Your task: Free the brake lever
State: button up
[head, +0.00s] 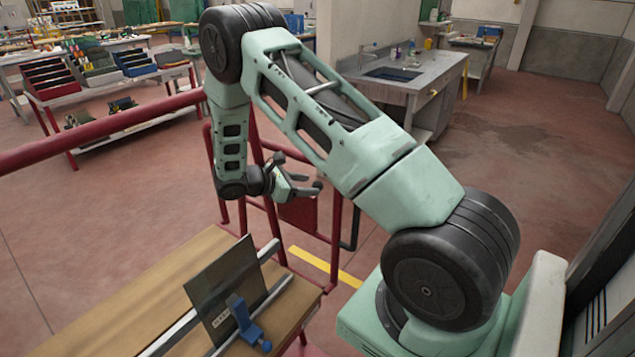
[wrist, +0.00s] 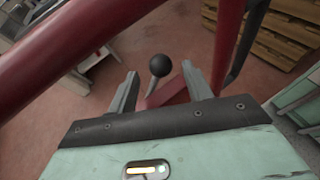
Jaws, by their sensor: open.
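The brake lever appears to be the short stem with a round black knob (wrist: 160,65) in the wrist view. It rises beside a red frame part, and its lower end is hidden by my gripper body. My gripper (wrist: 159,72) is open, with one finger on each side of the knob in the picture. I see no contact, and the depth gap is unclear. In the head view my gripper (head: 300,172) hangs by the red tube frame (head: 337,215) beyond the wooden bench. I cannot make out the knob there. What holds the lever is not clear.
A thick red rail (head: 100,132) crosses at left, and red tubes pass close above my gripper in the wrist view (wrist: 75,50). A dark panel (head: 222,290) and blue clamp (head: 245,322) stand on the wooden bench (head: 165,270). Open floor lies beyond the frame.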

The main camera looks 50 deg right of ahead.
aim_at(313, 185)
jog(key=shift+p+x, duration=0.4)
jog(key=shift+x, duration=1.85)
grip_shut()
jog(key=shift+w+a+r, duration=0.1)
jog(key=shift+w+r, duration=0.4)
jog(key=shift+w, duration=0.2)
grip_release()
